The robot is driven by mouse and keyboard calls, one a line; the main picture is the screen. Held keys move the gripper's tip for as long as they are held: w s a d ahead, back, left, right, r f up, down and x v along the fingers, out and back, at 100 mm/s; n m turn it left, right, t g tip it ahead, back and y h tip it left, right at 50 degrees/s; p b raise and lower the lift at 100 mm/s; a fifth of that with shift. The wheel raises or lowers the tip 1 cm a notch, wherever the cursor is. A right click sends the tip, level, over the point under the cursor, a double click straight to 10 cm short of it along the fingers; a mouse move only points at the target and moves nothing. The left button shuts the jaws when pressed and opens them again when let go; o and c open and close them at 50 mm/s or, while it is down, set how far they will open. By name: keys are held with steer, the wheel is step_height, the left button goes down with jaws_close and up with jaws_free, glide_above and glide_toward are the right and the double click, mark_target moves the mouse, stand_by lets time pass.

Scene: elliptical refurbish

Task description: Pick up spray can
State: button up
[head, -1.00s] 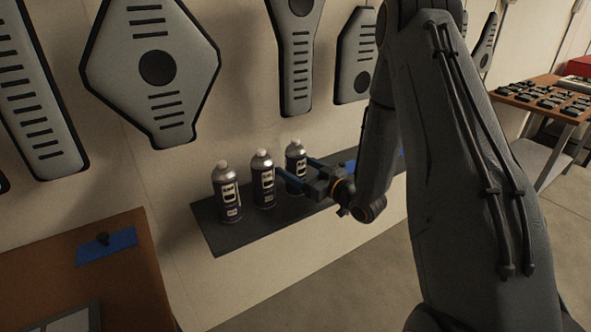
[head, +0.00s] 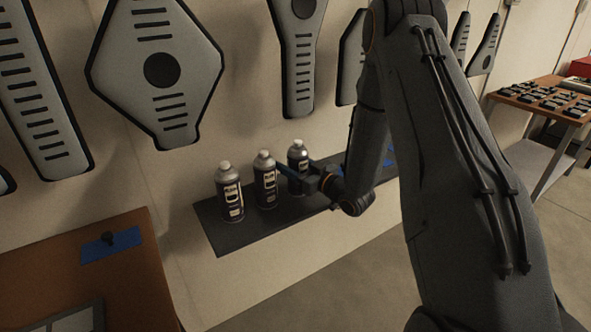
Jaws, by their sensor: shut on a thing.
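Three spray cans with silver tops, dark labels and pale caps stand in a row on a dark wall shelf (head: 232,238). They are the left can (head: 230,195), the middle can (head: 265,183) and the right can (head: 298,158). My gripper (head: 293,168) reaches in from the right and is shut on the right can, with one finger in front of it and the other behind. The front finger hides part of that can's body, and its tip comes close to the middle can. The right can looks upright; I cannot tell if its base touches the shelf.
Grey slotted panels (head: 158,70) hang on the wall above the shelf. A brown table (head: 60,260) with a blue mat (head: 111,246) is at lower left. Another table (head: 545,100) with dark parts is at right. Floor below the shelf is clear.

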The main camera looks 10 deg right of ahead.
mark_target(290, 152)
steer(key=shift+r, duration=0.15)
steer(key=shift+r, duration=0.85)
steer(key=shift+d+r+b, duration=0.15)
steer(key=shift+r+b, duration=0.2)
steer(key=shift+r, duration=0.55)
steer(key=b+v, duration=0.1)
steer(key=v, duration=1.6)
steer(key=shift+s, duration=0.4)
steer(key=shift+d+f, duration=0.15)
steer(key=o, duration=0.6)
steer(key=c, duration=1)
steer(key=shift+o, duration=0.2)
steer(key=shift+w, duration=0.1)
